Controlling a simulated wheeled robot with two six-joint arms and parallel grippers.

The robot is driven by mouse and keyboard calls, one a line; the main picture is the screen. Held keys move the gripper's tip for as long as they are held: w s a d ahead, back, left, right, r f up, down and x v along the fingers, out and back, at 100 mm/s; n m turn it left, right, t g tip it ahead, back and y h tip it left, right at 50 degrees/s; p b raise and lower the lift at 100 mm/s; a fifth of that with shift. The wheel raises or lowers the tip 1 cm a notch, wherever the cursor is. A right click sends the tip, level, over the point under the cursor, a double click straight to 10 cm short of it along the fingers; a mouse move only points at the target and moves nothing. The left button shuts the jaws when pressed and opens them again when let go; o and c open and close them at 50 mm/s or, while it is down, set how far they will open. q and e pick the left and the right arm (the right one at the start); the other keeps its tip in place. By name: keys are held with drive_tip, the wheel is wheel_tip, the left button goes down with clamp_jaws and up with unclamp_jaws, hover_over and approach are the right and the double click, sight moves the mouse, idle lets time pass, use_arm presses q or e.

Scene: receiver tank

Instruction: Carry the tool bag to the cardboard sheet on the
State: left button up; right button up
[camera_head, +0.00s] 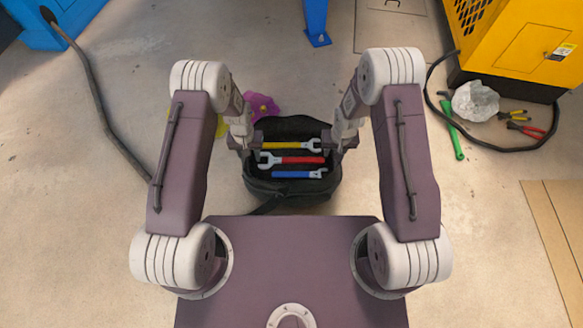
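The black tool bag (295,200) is open at the top, in the middle of the head view just beyond my base. Wrenches with yellow, red and blue handles lie in it. My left gripper (243,143) is at the bag's left rim and my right gripper (334,142) is at its right rim. Both seem to touch the bag, but the fingers are too small and dark to show whether they are closed on it. I cannot tell whether the bag rests on the floor. The cardboard sheet (562,235) lies flat at the right edge, partly out of view.
A yellow machine (520,45) stands at the upper right, with a black hose, a green tool (457,140), crumpled plastic (475,101) and pliers before it. A purple cloth (263,105) lies behind the bag. A dark cable (105,115) runs along the left.

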use_arm(q)
drive_tip(key=shift+f, duration=0.3)
use_arm(e)
drive_tip(key=shift+f, duration=0.3)
use_arm(q)
clamp_jaws()
use_arm(e)
clamp_jaws()
idle(0.8)
